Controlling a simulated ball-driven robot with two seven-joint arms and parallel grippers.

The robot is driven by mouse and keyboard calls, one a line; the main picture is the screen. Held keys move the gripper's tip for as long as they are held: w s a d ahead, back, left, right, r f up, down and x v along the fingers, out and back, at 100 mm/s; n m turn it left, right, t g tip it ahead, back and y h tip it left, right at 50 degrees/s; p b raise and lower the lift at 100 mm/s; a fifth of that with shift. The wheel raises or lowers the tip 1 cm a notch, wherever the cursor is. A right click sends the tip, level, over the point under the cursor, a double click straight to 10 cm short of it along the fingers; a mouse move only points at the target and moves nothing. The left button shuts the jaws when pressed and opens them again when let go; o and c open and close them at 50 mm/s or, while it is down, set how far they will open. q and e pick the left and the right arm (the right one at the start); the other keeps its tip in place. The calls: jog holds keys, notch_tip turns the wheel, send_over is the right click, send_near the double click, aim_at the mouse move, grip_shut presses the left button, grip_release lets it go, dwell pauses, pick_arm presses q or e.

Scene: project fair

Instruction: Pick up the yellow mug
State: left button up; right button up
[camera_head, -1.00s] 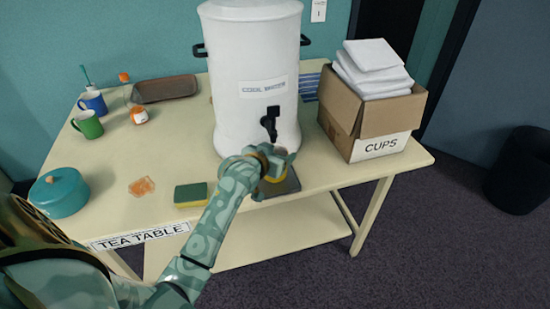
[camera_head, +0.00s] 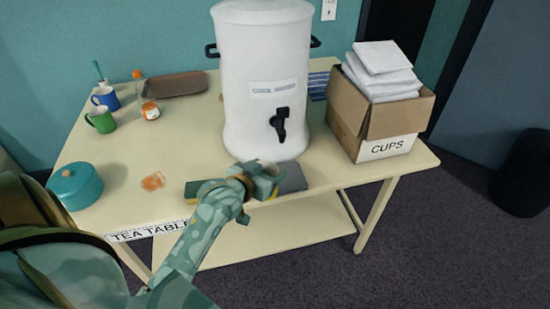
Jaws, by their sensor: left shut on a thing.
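My left gripper (camera_head: 262,182) is shut in front of the white urn, at the front edge of the table. A small patch of the yellow mug (camera_head: 271,194) shows between and below the fingers. The rest of the mug is hidden by the gripper. The gripper and mug are just left of a dark grey pad (camera_head: 292,178) under the tap. I cannot tell whether the mug is clear of the table. My right gripper is not in view.
The white urn (camera_head: 262,110) stands close behind the gripper, its black tap (camera_head: 280,124) facing forward. A green sponge (camera_head: 193,189) is partly behind my wrist. A box of cups (camera_head: 345,135) stands right.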

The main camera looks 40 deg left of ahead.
pick_arm(q)
jog(key=s, duration=0.8)
jog(key=shift+d+p, duration=0.3)
jog(key=shift+p, duration=0.05)
jog(key=shift+s, duration=0.1)
dwell(1.4)
